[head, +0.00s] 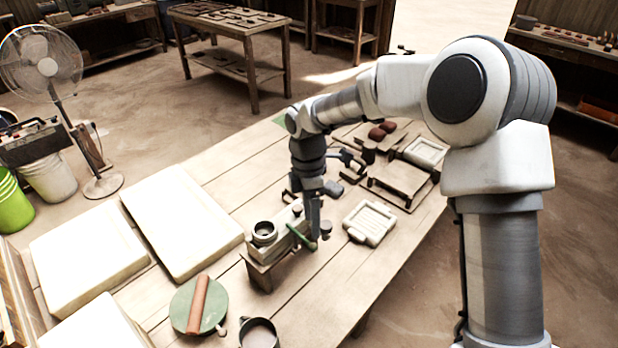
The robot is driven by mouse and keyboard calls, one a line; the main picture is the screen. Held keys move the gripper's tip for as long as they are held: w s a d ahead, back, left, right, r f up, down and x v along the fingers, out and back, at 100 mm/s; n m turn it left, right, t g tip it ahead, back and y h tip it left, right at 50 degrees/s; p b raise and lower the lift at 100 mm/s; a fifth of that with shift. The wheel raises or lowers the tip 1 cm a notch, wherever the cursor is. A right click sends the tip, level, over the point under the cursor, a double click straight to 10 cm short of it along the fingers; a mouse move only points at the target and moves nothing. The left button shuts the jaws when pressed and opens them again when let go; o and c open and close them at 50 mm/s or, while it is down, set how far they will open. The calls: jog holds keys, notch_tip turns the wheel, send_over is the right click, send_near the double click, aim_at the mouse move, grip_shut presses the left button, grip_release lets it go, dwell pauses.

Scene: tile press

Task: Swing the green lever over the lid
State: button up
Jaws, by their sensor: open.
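The tile press (265,262) is a pale block on a small wooden stand, with a dark round ring on its top, near the middle of the wooden table. The green lever (298,236) is a short bar at the press's right side, slanting down to the right. My gripper (317,232) points down at the lever's right end and is open. I cannot tell whether its fingers touch the lever or stand around it. The arm and fingers hide part of the press's far side. The lid is not clearly distinguishable from the block.
Large white slabs (181,222) lie on the left. A green disc (187,311) with a roller and a dark bowl (259,333) are in front. Several tools and a low wooden stand (402,183) crowd the far right.

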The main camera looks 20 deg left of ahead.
aim_at(300, 236)
notch_tip(300, 236, up, 12)
jog(key=w+a, duration=0.1)
jog(key=w, duration=0.1)
jog(key=shift+p, duration=0.35)
jog(key=shift+a+f, duration=0.1)
jog(key=shift+s+a+f, duration=0.15)
jog(key=shift+s+a, duration=0.05)
jog(key=shift+s, duration=0.05)
jog(key=c, duration=0.4)
jog(key=shift+n+t+h, duration=0.5)
jog(key=shift+n+t, duration=0.1)
jog(key=shift+t, duration=0.2)
jog(key=s+a+f, duration=0.2)
jog(key=s+f, duration=0.1)
jog(key=shift+s+a+f, duration=0.1)
jog(key=shift+s+a, duration=0.15)
jog(key=shift+s, duration=0.05)
grip_shut()
jog(key=s+a+f+n+t+p, duration=0.1)
jog(key=s+a+f+n+t, duration=0.1)
jog(key=s+f, duration=0.4)
jog(key=w+d+f, duration=0.3)
jog(key=d+f, duration=0.1)
jog(key=f, duration=0.4)
jog(key=shift+w+d, duration=0.4)
